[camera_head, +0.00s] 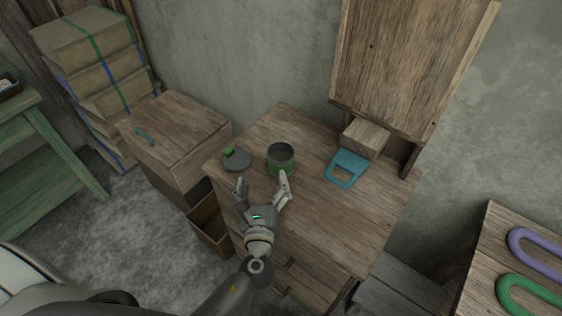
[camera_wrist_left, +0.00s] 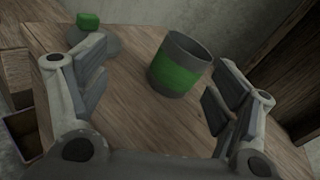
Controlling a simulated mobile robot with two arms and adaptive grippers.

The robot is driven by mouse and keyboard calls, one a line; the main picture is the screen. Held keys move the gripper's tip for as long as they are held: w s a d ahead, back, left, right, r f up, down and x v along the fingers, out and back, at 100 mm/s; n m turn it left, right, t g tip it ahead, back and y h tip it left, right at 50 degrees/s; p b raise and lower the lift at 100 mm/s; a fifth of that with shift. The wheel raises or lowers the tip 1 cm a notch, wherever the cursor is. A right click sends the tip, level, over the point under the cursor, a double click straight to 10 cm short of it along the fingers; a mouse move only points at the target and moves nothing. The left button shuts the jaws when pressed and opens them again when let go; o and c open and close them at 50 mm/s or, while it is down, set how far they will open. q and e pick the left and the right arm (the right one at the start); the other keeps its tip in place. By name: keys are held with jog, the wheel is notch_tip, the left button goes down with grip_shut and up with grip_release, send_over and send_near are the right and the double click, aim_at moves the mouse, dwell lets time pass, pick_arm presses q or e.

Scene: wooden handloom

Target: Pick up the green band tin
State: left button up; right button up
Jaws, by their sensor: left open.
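The green band tin (camera_head: 281,158) stands upright and lidless on a wooden cabinet top. It is a grey round can with a green band around it. In the left wrist view the tin (camera_wrist_left: 180,66) lies just beyond my left gripper's fingers, nearer the right finger. A grey round lid with a green knob (camera_head: 237,159) lies to the left of the tin; it also shows in the left wrist view (camera_wrist_left: 92,38). My left gripper (camera_head: 263,183) is open and empty, its fingertips close to the near side of the tin. My right gripper is not in view.
A teal handled piece (camera_head: 346,168) and a wooden block (camera_head: 364,138) are right of the tin, below a tall wooden panel (camera_head: 407,60). A cabinet with a teal handle (camera_head: 178,136) and an open drawer (camera_head: 209,226) are at left. The cabinet top (camera_head: 330,225) is clear at front right.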

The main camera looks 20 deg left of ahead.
pick_arm(q)
jog(key=d+m, duration=0.1)
jog(key=w+d+m+h, duration=0.1)
jog(key=m, duration=0.1)
jog(key=shift+d+m+t, duration=0.3)
jog(key=shift+d+t, duration=0.05)
jog(key=shift+t, duration=0.05)
send_near(283, 143)
jog(key=shift+w+a+f+m+h+p, duration=0.25)
jog(key=shift+w+m+h+p, duration=0.1)
jog(key=shift+w, duration=0.2)
jog(key=shift+w+a+r+p, duration=0.1)
jog(key=shift+w+a+p, duration=0.15)
jog(key=shift+w, duration=1.2)
jog(key=shift+w+a+p, duration=0.15)
jog(key=shift+w+a, duration=0.2)
jog(key=shift+w, duration=1.15)
jog(key=shift+c, duration=0.3)
jog(key=c, duration=0.9)
jog(key=shift+c, duration=0.9)
jog(key=shift+r, duration=0.15)
